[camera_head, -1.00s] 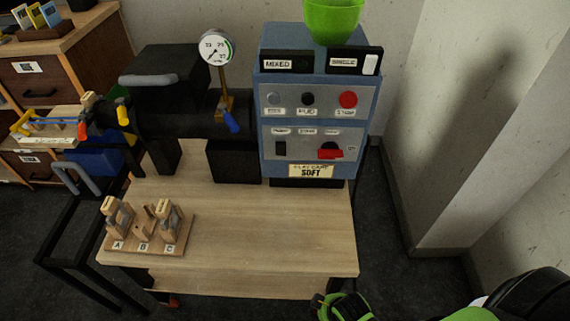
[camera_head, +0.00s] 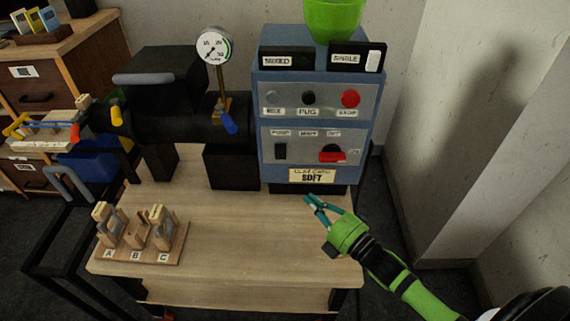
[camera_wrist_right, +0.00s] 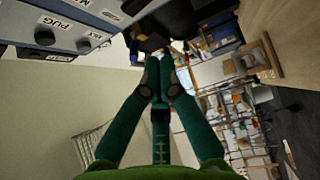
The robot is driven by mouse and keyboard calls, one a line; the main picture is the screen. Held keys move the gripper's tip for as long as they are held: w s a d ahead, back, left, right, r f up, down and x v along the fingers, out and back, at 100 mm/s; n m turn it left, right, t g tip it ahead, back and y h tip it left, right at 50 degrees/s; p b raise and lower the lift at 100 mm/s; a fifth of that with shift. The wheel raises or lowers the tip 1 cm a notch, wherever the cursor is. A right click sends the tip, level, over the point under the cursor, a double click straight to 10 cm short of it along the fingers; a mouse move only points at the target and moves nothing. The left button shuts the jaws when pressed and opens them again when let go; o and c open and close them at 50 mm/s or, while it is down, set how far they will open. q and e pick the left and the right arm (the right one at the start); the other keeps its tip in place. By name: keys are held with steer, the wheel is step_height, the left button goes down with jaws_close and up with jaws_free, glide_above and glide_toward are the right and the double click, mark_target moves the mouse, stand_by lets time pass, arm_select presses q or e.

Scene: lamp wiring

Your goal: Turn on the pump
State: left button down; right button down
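The blue control box (camera_head: 265,100) stands at the back right of the wooden bench. A black switch (camera_head: 280,151) sits on its lower panel, under a small label that seems to read PUMP. A red handle (camera_head: 332,157) on a dark knob lies to its right. My right gripper (camera_head: 308,199) is over the bench in front of the box's lower edge, below the switch and apart from it. In the right wrist view its teal fingers (camera_wrist_right: 160,62) meet at the tips with nothing between them. The box's panel (camera_wrist_right: 85,20) shows at upper left there. My left gripper is out of view.
Grey, black and red buttons (camera_head: 350,99) line the upper panel. A round gauge (camera_head: 214,47) stands by the black machine (camera_head: 165,110) left of the box. A wooden rack (camera_head: 140,255) marked A, B, C is at the bench's left. The bench's front middle is clear.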

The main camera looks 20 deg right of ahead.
steer(key=shift+a+r+n+y, duration=0.15)
steer(key=shift+r+n+y, duration=0.45)
steer(key=shift+r+n, duration=0.15)
steer(key=p, duration=0.2)
glide_toward(281, 151)
steer(key=shift+s+a+f+x, duration=0.3)
steer(key=shift+a+x, duration=0.4)
steer(key=shift+x, duration=2.75)
steer(key=shift+r, duration=0.1)
